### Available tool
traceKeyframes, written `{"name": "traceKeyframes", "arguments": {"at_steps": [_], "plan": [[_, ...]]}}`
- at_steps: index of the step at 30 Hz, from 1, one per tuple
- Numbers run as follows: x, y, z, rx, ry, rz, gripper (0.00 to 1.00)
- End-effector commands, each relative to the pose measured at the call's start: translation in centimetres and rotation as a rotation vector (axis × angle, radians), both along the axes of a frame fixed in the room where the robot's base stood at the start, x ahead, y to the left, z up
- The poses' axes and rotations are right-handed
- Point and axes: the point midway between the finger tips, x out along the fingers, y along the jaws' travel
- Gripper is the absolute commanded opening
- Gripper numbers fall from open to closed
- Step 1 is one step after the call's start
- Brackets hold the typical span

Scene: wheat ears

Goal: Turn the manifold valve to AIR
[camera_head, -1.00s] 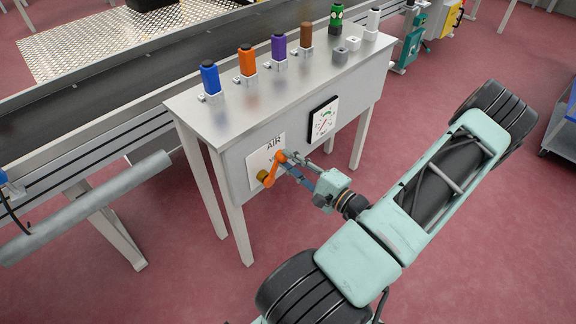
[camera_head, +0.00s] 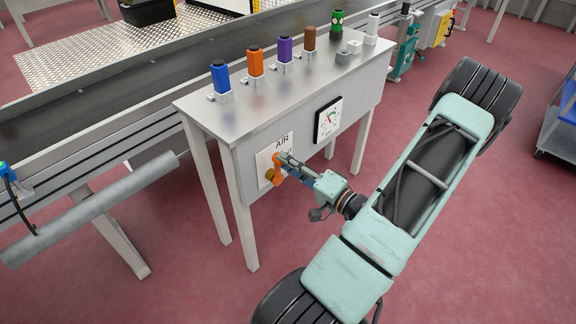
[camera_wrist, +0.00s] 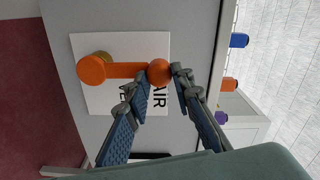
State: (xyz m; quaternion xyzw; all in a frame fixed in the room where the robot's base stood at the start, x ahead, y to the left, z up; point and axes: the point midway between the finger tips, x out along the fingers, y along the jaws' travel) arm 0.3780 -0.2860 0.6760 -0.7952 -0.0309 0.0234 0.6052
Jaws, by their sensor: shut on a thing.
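The manifold valve has an orange lever (camera_wrist: 125,70) on a round brass-and-orange hub (camera_wrist: 92,68), with an orange ball knob (camera_wrist: 159,72) at its free end. The lever lies over a white label plate (camera_wrist: 90,48) reading AIR; a second line of text is partly hidden. In the wrist view the lever runs from the hub towards the AIR side of the plate. My gripper (camera_wrist: 154,88) is shut on the knob end, one finger on each side. In the head view my gripper (camera_head: 284,161) covers part of the lever (camera_head: 277,179).
The plate is on the front of a metal table (camera_head: 225,115). A pressure gauge (camera_head: 328,119) sits right of it. Blue (camera_head: 220,77), orange (camera_head: 256,63) and other coloured bottles stand on top. A conveyor (camera_head: 90,105) runs behind.

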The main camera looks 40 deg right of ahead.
Motion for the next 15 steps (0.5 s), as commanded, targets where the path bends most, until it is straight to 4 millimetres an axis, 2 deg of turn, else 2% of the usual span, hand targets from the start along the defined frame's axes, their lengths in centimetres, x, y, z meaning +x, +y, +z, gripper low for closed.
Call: {"name": "traceKeyframes", "arguments": {"at_steps": [12,13,15], "plan": [[0.05,0.05,0.11,-0.009,-0.003,0.002,0.0],[0.05,0.06,0.11,-0.009,-0.003,0.003,0.24],[0.04,0.06,0.09,-0.009,-0.002,0.002,0.32]]}}
